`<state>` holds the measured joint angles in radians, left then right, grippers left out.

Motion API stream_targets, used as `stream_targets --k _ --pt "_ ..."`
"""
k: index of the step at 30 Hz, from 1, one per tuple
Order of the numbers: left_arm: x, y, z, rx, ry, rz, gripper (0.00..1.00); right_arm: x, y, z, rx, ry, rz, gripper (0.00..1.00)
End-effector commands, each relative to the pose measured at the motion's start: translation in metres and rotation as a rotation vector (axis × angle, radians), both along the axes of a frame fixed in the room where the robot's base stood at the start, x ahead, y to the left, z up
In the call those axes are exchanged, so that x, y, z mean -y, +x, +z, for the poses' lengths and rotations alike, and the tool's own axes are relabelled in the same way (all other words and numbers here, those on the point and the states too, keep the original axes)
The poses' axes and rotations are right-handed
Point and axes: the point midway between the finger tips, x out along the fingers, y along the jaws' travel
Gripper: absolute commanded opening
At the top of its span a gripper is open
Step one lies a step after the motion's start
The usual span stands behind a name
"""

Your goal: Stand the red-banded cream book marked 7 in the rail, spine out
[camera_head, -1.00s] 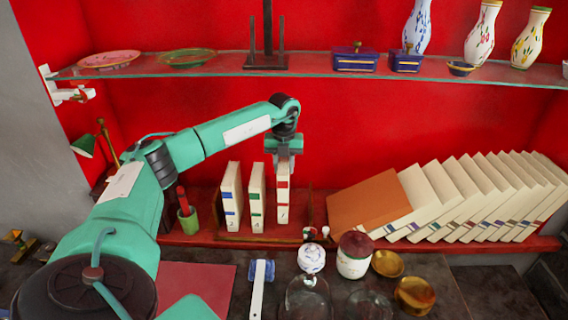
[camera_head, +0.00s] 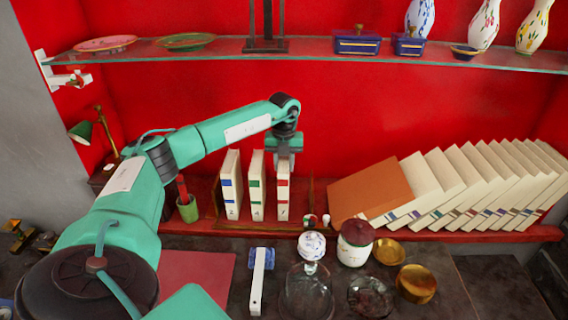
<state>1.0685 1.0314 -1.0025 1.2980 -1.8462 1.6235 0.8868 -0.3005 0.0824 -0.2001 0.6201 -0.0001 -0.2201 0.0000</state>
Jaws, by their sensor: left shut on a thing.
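The red-banded cream book (camera_head: 283,195) stands upright in the wooden rail (camera_head: 262,231) on the red lower shelf, its banded spine facing me. Its lower edge looks level with the two cream books to its left, one blue-banded (camera_head: 232,187) and one green-banded (camera_head: 257,188). My left gripper (camera_head: 284,160) comes from above and is shut on the top of the red-banded book. The fingers hide part of its top. My right gripper is not in view.
A leaning row of cream books (camera_head: 480,185) with an orange-brown one (camera_head: 368,195) fills the shelf's right side. A glass shelf (camera_head: 300,54) with vases and boxes runs above my arm. Jars, brass bowls and a white-handled tool (camera_head: 257,283) lie in front.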

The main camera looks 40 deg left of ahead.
Motion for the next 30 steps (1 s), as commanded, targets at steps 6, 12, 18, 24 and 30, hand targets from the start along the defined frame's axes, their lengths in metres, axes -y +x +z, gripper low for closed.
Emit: stream_targets --k 6,12,18,24,30 --pt "0.000 0.000 -0.002 0.001 0.000 0.000 0.00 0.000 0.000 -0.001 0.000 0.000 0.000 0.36" --pt "0.000 0.000 -0.005 0.001 0.000 0.000 0.33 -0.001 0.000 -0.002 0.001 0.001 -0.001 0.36" --pt "0.000 0.000 -0.005 0.001 0.000 0.000 0.56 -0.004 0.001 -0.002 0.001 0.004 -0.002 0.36" --pt "0.000 0.000 -0.006 -0.001 0.000 0.000 0.56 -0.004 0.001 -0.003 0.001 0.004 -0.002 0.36" --pt "0.000 0.001 0.014 0.004 0.000 0.000 0.56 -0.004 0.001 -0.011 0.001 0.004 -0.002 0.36"
